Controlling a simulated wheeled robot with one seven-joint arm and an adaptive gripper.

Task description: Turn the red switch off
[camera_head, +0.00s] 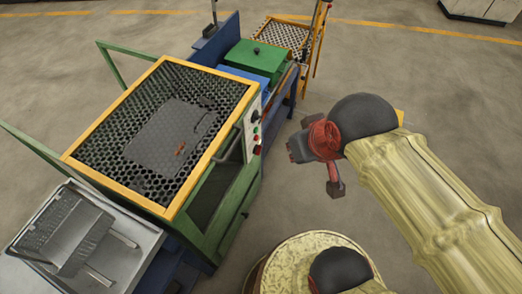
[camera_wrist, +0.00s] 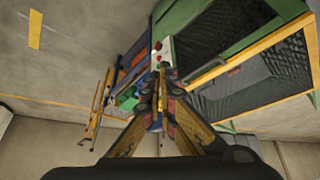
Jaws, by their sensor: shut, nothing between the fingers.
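The narrow light control panel (camera_head: 253,122) is on the right side of the green and yellow furnace cabinet. It carries small red and green controls. A red control (camera_head: 257,150) shows low on the panel; whether it is on or off is too small to tell. The panel (camera_wrist: 160,57) also shows in the wrist view, just beyond the fingertips, with a red control (camera_wrist: 157,46) at its top. My gripper (camera_head: 298,150) is to the right of the panel and apart from it. In the wrist view my gripper (camera_wrist: 161,84) is shut and empty, pointing towards the panel.
The cabinet has a yellow-framed mesh top (camera_head: 226,77) and a curved handle (camera_head: 229,147) near the panel. A green box (camera_head: 255,57) on a blue bench stands behind. A grey metal tray (camera_head: 85,240) is at lower left. Open floor (camera_head: 400,60) lies at the back right.

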